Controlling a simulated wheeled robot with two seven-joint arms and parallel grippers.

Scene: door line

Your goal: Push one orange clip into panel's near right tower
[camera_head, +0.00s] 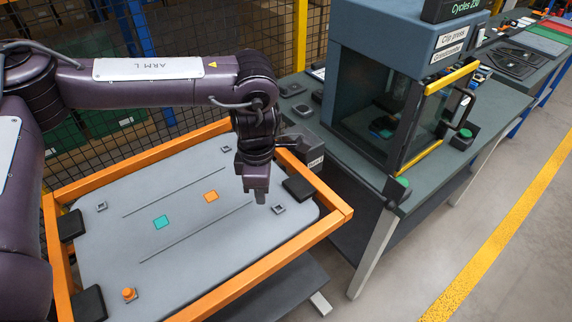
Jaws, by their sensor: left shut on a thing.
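The grey panel (190,255) lies flat in an orange frame. A small square tower (279,208) stands near its right edge, with no orange seen on it. An orange clip (129,294) sits at the tower spot at the near left. Other square towers are at the left (102,206) and far side (226,148). My left gripper (260,197) points down over the panel, just left of the right-edge tower. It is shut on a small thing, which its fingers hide. My right gripper is not in view.
Black corner blocks (298,189) and the raised orange frame (335,212) border the panel. A teal square (161,222), an orange square (211,196) and two thin ridges mark its surface. The clip press (400,75) stands on a bench to the right.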

